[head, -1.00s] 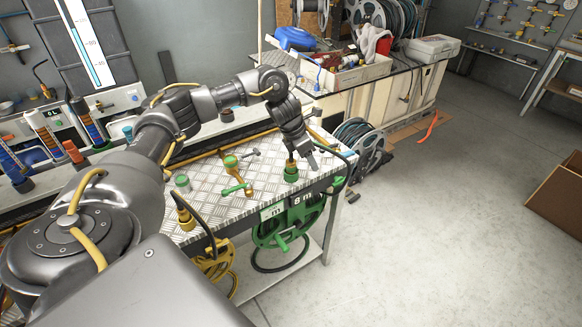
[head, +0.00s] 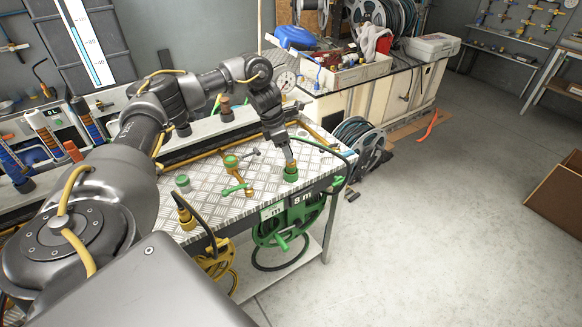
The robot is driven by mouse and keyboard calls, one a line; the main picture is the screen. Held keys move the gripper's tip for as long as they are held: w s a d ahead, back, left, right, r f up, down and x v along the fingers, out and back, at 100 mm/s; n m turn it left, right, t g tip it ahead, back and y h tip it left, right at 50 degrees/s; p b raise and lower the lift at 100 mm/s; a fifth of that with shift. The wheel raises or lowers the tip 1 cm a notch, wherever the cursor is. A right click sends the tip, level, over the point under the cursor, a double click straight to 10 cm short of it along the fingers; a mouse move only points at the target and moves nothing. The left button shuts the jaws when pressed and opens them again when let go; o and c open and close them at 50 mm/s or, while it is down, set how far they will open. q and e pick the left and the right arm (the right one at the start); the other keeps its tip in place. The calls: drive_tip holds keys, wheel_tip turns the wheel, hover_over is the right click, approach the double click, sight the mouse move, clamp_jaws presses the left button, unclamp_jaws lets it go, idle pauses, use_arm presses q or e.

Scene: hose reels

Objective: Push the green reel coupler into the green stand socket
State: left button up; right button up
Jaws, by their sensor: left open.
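A green socket (head: 290,175) stands on the near right part of the checker-plate bench top. A small brass-coloured piece (head: 291,164) shows at its mouth, under my fingers; I cannot tell how deep it sits. The green hose reel (head: 287,228) hangs below the bench's front edge, and its dark hose (head: 350,168) loops up over the right corner towards the socket. The hose's end is hidden behind my gripper. My left gripper (head: 290,158) is open, pointing down just above the socket. My right gripper is out of view.
A valve with green handles (head: 238,188) and a green-topped fitting (head: 182,182) stand left of the socket. A yellow reel (head: 215,262) with its hose and yellow coupler (head: 185,214) is at the front left.

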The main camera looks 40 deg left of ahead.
sight(291, 166)
use_arm(q)
drive_tip(key=shift+d+f+p, duration=0.2)
drive_tip(key=shift+f+p, duration=0.1)
drive_tip(key=shift+p, duration=0.2)
drive_tip(key=p+x, duration=0.1)
drive_tip(key=x, duration=0.2)
drive_tip(key=shift+w+f+p, duration=0.1)
drive_tip(key=shift+f+p, duration=0.25)
drive_tip(key=shift+p, duration=0.05)
drive_tip(key=shift+w+d+f, duration=0.1)
drive_tip(key=shift+f, duration=0.3)
drive_tip(key=shift+c, duration=0.2)
drive_tip(key=c, duration=1.1)
drive_tip(key=shift+c, duration=0.2)
